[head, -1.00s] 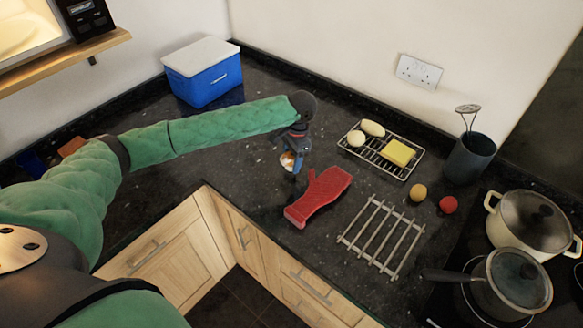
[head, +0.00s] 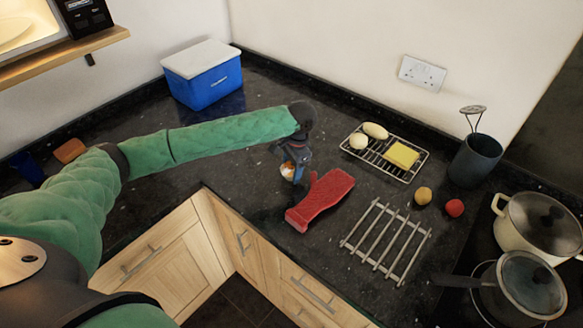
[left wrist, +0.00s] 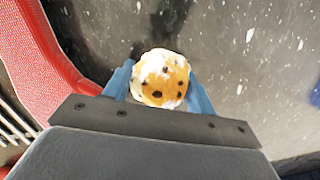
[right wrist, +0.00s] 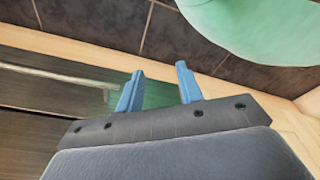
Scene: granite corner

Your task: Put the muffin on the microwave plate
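The muffin (head: 287,170), golden with a pale top and dark spots, is between the fingers of my left gripper (head: 292,172) over the counter, left of the red oven mitt. In the left wrist view the muffin (left wrist: 162,80) fills the gap between the two blue fingers, which press against its sides. The lit microwave at the top left shows a pale round plate (head: 14,36) inside, cut off by the picture edge. My right gripper (right wrist: 158,85) is open and empty in the right wrist view, near the cabinet fronts and floor.
The microwave stands on a wooden shelf (head: 70,52). A blue cool box (head: 205,82) is in the back corner. The red oven mitt (head: 320,200), a wire rack (head: 385,240), a dish rack (head: 365,150) and pots (head: 525,285) stand to the right.

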